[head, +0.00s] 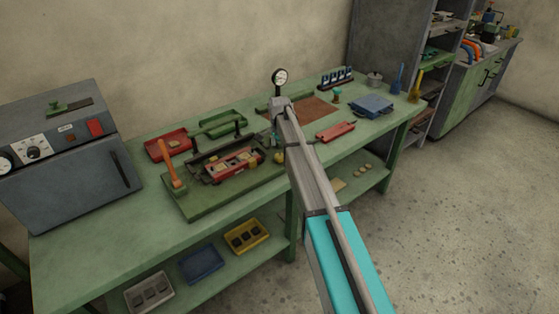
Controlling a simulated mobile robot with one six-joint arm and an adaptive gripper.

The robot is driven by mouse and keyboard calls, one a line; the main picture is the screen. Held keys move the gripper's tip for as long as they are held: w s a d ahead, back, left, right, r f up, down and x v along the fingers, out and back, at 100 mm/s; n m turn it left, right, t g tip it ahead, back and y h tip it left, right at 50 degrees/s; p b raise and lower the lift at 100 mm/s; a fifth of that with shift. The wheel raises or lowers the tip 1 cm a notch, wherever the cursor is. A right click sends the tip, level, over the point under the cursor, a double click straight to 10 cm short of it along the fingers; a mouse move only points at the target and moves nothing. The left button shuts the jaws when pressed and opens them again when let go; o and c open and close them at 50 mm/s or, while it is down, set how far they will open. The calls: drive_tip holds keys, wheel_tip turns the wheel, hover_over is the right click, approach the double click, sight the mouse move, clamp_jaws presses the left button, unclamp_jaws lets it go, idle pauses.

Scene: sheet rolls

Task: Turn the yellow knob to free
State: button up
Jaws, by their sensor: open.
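A sheet roll device with a red carriage (232,166) and dark bars stands on a green base plate (205,207) on the bench. A small yellow knob (279,157) shows at its right end, close beside my arm. Its pointer and setting are too small to read. My arm reaches in from the bottom right. My gripper (277,142) is small, dark and partly hidden by the arm link. It is open and appears just above the yellow knob; I cannot tell whether it touches it.
An orange-handled lever (171,166) stands at the device's left. A grey oven-like box (65,150) fills the bench's left end. Red tray (166,146), green tray (222,122), dial gauge (280,77) and blue box (372,106) are on the bench (110,229). The bench's front left is clear.

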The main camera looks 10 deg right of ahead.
sight(280, 156)
drive_tip(key=shift+f+b, duration=1.6)
drive_tip(key=shift+f, duration=0.3)
drive_tip(key=shift+c, duration=0.2)
drive_tip(key=c, duration=1.1)
